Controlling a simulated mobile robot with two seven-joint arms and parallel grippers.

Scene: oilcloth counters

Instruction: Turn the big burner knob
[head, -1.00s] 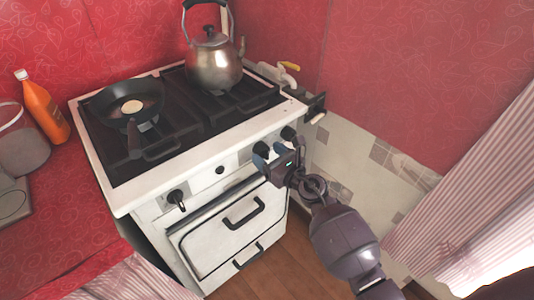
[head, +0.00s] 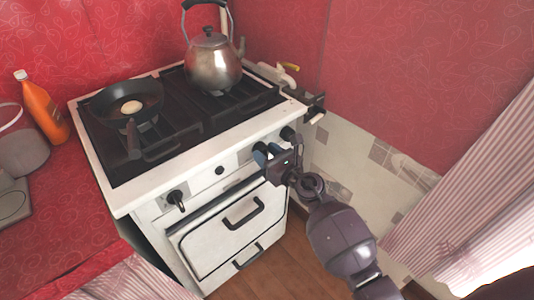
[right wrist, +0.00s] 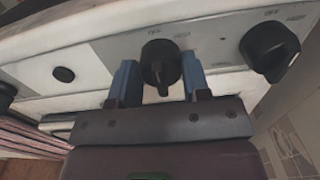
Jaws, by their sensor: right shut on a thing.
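The white stove (head: 150,192) has several black knobs on its front panel. A black burner knob (right wrist: 160,66) on the right part of the panel sits between the two blue fingers of my right gripper (right wrist: 159,82). The gripper is shut on this knob. In the head view my right gripper (head: 268,155) reaches the panel from the lower right and partly hides the knob. Another black knob (right wrist: 270,50) is close on the right, outside the fingers. One more knob (head: 176,199) is at the left of the panel. My left gripper is not in view.
A frying pan (head: 108,104) with an egg-like item and a metal kettle (head: 214,66) stand on the stove top. The oven handle (head: 242,212) is below the panel. An orange bottle (head: 42,105) stands on the red counter at left. A tiled wall is to the right.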

